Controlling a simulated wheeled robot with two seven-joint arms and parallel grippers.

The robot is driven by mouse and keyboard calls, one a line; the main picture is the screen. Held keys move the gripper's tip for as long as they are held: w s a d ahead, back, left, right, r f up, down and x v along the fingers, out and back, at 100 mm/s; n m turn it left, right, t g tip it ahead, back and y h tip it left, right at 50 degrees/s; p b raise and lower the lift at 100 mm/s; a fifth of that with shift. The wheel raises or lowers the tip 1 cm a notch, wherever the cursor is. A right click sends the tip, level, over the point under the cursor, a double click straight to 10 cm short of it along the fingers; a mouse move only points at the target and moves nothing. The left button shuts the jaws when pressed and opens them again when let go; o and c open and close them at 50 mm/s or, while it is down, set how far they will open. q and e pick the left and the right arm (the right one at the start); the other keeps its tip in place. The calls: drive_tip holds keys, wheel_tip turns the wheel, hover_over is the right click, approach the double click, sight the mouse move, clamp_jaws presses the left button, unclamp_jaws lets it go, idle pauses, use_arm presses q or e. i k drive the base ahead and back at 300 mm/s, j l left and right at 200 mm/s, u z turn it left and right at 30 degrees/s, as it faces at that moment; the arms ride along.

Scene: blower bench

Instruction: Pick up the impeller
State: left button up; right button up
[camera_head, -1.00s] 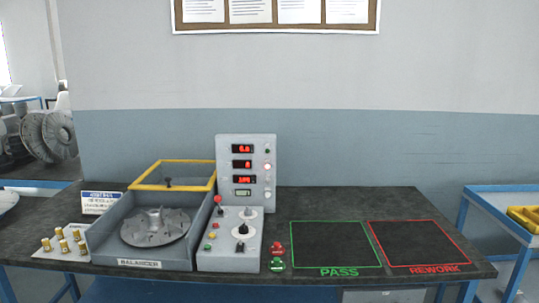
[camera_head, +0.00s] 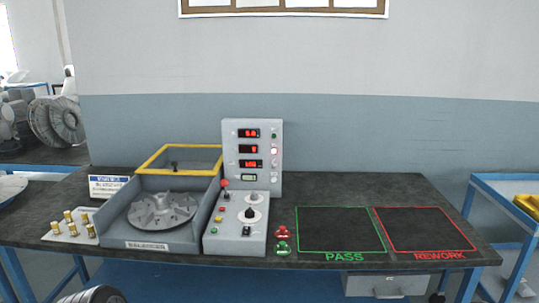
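A grey finned impeller (camera_head: 162,212) lies flat in the open well of the balancer (camera_head: 118,222) at the left of the bench. Its vanes and raised hub face up. Part of another grey round piece (camera_head: 10,187) shows at the left picture edge, cut off, so I cannot tell whether it is also an impeller. Neither gripper can be made out. A dark ribbed piece shows at the bottom left edge and a small dark shape at the bottom right; I cannot tell what they are. Nothing touches the impeller in the balancer.
The yellow-framed cover (camera_head: 180,160) stands behind the well. A control panel (camera_head: 252,165) with red displays stands right of it. Brass weights (camera_head: 82,220) sit on a plate at left. The green PASS square (camera_head: 340,230) and red REWORK square (camera_head: 424,230) are empty.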

sight(162, 203)
drive_tip(key=i+j+z, duration=0.1)
drive_tip(key=j, duration=0.3)
drive_tip(key=i+j+z, duration=0.15)
drive_tip(key=j, duration=0.3)
drive_tip(key=i+j+z, duration=0.1)
drive_tip(key=j, duration=0.35)
drive_tip(key=i+j+z, duration=0.15)
drive_tip(key=j, duration=0.3)
